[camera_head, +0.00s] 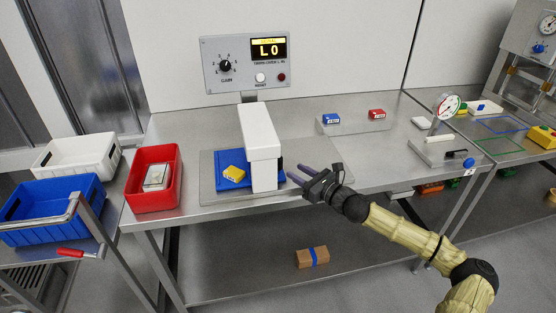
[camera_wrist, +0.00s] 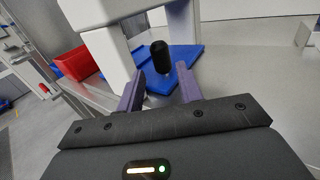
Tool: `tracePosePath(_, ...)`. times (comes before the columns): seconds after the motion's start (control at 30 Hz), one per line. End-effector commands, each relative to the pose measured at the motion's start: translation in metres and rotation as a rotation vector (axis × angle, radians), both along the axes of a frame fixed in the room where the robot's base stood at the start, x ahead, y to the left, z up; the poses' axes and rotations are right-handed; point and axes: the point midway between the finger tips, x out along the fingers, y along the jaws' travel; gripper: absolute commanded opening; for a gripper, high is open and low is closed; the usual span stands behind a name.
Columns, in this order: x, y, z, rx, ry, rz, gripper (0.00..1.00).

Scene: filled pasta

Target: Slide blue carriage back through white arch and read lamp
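The blue carriage (camera_head: 229,160) lies flat on a grey plate, passing under the white arch (camera_head: 262,138), with blue showing on both sides. A yellow block (camera_head: 233,174) rests on it left of the arch. In the wrist view the carriage (camera_wrist: 187,54) carries an upright black knob (camera_wrist: 160,54). My gripper (camera_head: 298,173) is open, right of the arch. Its purple fingers (camera_wrist: 161,72) point at the knob, which shows between and just beyond the tips; contact is not visible.
A red bin (camera_head: 154,197) stands left of the plate, with white and blue crates beyond it. A dial gauge stand (camera_head: 442,125) is at right. The bench between is clear.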

Motion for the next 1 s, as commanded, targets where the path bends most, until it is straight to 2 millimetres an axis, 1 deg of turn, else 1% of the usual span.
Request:
tracePosePath(0.03, 0.006, 0.009, 0.001, 0.0, 0.001, 0.002, 0.36)
tracePosePath(0.2, 0.025, 0.032, 0.001, -0.001, 0.001, 0.002, 0.36)
tracePosePath(0.4, 0.047, 0.057, 0.001, -0.001, 0.001, 0.001, 0.36)
tracePosePath(0.5, 0.055, 0.066, 0.0, -0.001, 0.0, 0.0, 0.36)
tracePosePath(0.63, 0.06, 0.071, 0.0, -0.001, 0.001, 0.0, 0.36)
tracePosePath(0.87, 0.06, 0.072, 0.0, -0.001, 0.001, 0.0, 0.36)
tracePosePath(0.9, 0.06, 0.072, 0.0, -0.001, 0.001, 0.0, 0.34)
tracePosePath(0.97, 0.06, 0.072, 0.0, -0.001, 0.001, 0.0, 0.22)
tracePosePath(1.0, 0.06, 0.072, 0.0, -0.001, 0.001, 0.0, 0.15)
